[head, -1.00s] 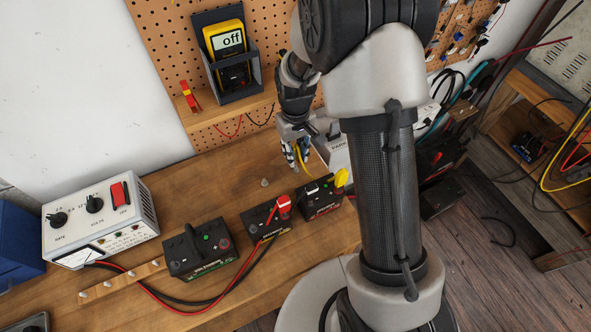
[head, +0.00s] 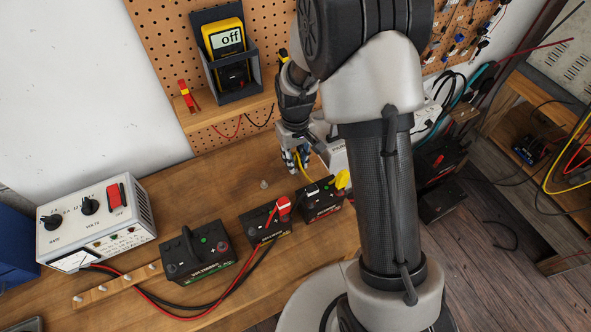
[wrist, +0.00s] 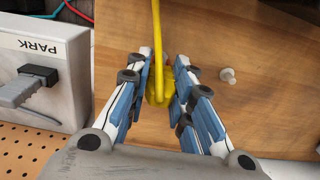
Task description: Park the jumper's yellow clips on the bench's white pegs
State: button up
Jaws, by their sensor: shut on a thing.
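My gripper (wrist: 160,92) is shut on a yellow clip (wrist: 158,86), with a yellow cable (wrist: 156,30) leading away from it. In the head view my gripper (head: 296,160) is over the back of the bench, partly hidden by my arm. A white peg (wrist: 227,75) stands on the bench beside the gripper, apart from the clip; it also shows in the head view (head: 264,184). Another yellow clip (head: 342,179) is at the rightmost of the black batteries (head: 321,203). Any further peg nearby is hidden or unclear.
A box marked PARK (wrist: 45,65) with a grey plug stands close beside the gripper. A red clip (head: 283,206) sits on the middle battery (head: 266,226). A charger (head: 95,222) and a pegged wooden strip (head: 120,286) are at left. Bare bench surrounds the peg.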

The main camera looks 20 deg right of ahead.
jog(key=o, duration=0.8)
jog(key=shift+o, duration=0.2)
jog(key=shift+r, duration=0.15)
notch_tip(320, 180, up, 8)
jog(key=p, duration=0.6)
jog(key=shift+r, duration=0.25)
jog(key=shift+f, duration=0.1)
